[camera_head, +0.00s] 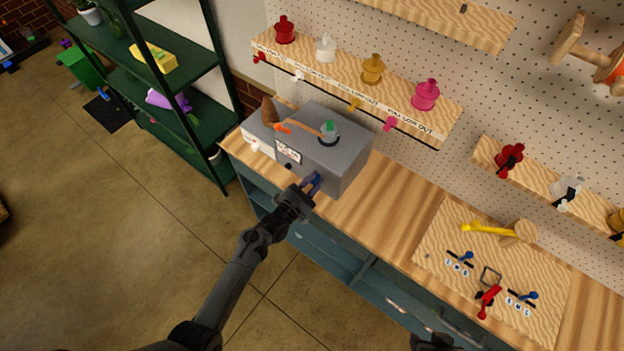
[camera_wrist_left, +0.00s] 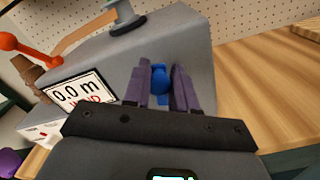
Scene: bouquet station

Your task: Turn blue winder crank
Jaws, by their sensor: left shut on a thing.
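The winder is a grey box (camera_head: 322,147) on the wooden bench at the left. Its blue crank (camera_wrist_left: 160,80) shows between the fingers of my left gripper (camera_wrist_left: 158,88) in the left wrist view. In the head view my left gripper (camera_head: 311,184) is at the front face of the box, shut on the blue crank. The fingers hide much of the crank. A display plate (camera_wrist_left: 80,92) on the box reads 0.0 m. A dark part at the bottom edge of the head view seems to be my right gripper (camera_head: 434,342); its fingers are not clear.
An orange-red lever (camera_wrist_left: 27,50) is on the box, left of the crank. Above, a shelf (camera_head: 340,75) holds several coloured spools. To the right, a wooden board (camera_head: 430,245) carries red, blue and yellow levers. Bare bench (camera_head: 385,205) lies between box and board.

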